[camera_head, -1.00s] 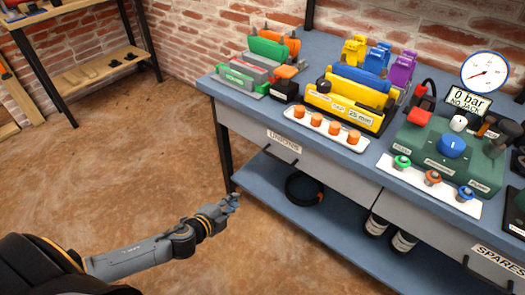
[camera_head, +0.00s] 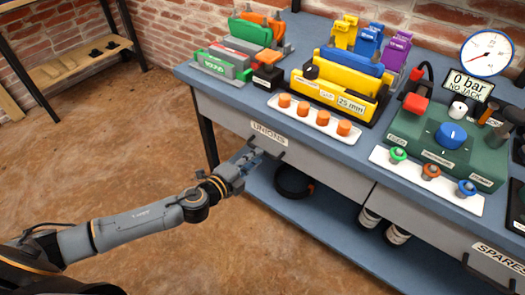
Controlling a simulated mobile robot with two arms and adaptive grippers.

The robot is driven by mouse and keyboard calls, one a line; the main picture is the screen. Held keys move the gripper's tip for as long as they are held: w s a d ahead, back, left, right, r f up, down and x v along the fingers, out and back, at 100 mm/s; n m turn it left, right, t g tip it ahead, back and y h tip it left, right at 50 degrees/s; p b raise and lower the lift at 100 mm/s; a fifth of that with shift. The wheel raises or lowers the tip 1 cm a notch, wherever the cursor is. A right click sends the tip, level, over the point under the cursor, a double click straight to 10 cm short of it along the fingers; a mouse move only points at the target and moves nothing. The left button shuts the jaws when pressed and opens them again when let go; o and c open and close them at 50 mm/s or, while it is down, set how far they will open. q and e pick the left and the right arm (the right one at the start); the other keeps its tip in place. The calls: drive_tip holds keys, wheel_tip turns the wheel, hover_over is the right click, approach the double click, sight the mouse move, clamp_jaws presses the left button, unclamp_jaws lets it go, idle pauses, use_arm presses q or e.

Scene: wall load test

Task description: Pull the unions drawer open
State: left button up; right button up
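The unions drawer (camera_head: 318,164) is the grey front under the left part of the blue bench top, with a white "UNIONS" label (camera_head: 268,134). It looks shut. Its dark handle (camera_head: 272,155) sits just below the label and is partly hidden by my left gripper. My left gripper (camera_head: 252,159) reaches up from the lower left, with its fingers at the handle. The fingers are small and overlap the handle, so I cannot tell whether they are open or closed on it. My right gripper is not in view.
The bench top (camera_head: 222,88) carries colored blocks, a white tray (camera_head: 318,124) of orange pieces and a green control box (camera_head: 450,150). A lower shelf (camera_head: 300,222) holds a black ring (camera_head: 292,182). The SPARES drawer (camera_head: 440,240) is at right. The floor in front is clear.

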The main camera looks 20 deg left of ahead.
use_arm(q)
drive_tip(key=shift+x, duration=2.2)
drive_tip(key=shift+c, duration=0.2)
clamp_jaws()
